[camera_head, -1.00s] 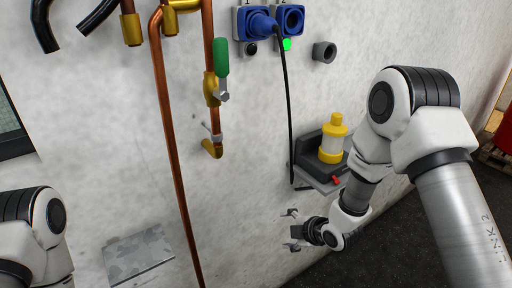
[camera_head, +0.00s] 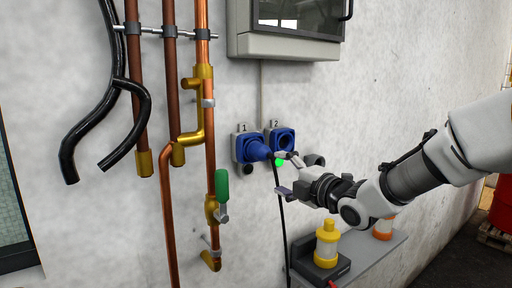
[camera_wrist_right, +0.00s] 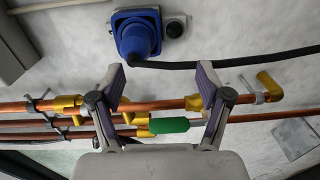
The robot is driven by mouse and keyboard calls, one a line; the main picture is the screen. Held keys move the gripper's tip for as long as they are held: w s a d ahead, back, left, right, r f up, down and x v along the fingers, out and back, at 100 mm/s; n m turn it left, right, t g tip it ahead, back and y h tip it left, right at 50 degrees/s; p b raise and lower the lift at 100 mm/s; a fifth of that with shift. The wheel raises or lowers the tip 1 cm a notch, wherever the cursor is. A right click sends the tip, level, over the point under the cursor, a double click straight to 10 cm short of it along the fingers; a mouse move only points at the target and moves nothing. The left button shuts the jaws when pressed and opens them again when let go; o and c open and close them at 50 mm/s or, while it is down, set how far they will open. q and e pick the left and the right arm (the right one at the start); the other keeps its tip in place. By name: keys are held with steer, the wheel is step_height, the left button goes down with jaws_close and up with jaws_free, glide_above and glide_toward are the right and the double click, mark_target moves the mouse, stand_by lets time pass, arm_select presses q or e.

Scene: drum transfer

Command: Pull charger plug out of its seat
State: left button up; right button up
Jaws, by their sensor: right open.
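The blue charger plug (camera_head: 257,150) sits in seat 1 (camera_head: 240,146) on the wall, with its black cable (camera_head: 283,220) hanging down. Seat 2 (camera_head: 282,141), to its right, is blue and its socket is empty. My right gripper (camera_head: 283,172) is open and empty, just right of and below the plug, near the cable. In the right wrist view, the plug (camera_wrist_right: 136,40) shows beyond the open fingers (camera_wrist_right: 160,85), nearer the left finger, with nothing between them. A green light (camera_head: 281,162) shows beside the fingertips. My left gripper is out of view.
Copper pipes with a green-handled valve (camera_head: 222,186) run down the wall left of the plug. A grey cabinet (camera_head: 285,35) hangs above. A shelf (camera_head: 372,255) below holds a yellow-capped bottle (camera_head: 327,243) and another bottle. Black hoses (camera_head: 105,80) hang at left.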

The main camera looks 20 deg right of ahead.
mark_target(261, 153)
steer(key=r, duration=0.3)
steer(key=shift+s, duration=0.3)
steer(key=shift+w, duration=0.1)
steer(key=shift+w+a+r+p, duration=0.1)
steer(key=shift+w+r+p, duration=0.05)
steer(key=shift+w+p, duration=0.3)
steer(key=p+x, duration=0.2)
steer(key=x, duration=0.1)
steer(key=shift+w+a+r, duration=0.1)
steer(key=shift+w+a, duration=0.05)
steer(key=shift+w, duration=0.05)
steer(key=x, duration=0.3)
steer(key=shift+w+a+f, duration=0.1)
steer(key=shift+w+f, duration=0.1)
steer(key=shift+w+a, duration=0.2)
steer(key=shift+w, duration=0.35)
steer(key=shift+b, duration=0.3)
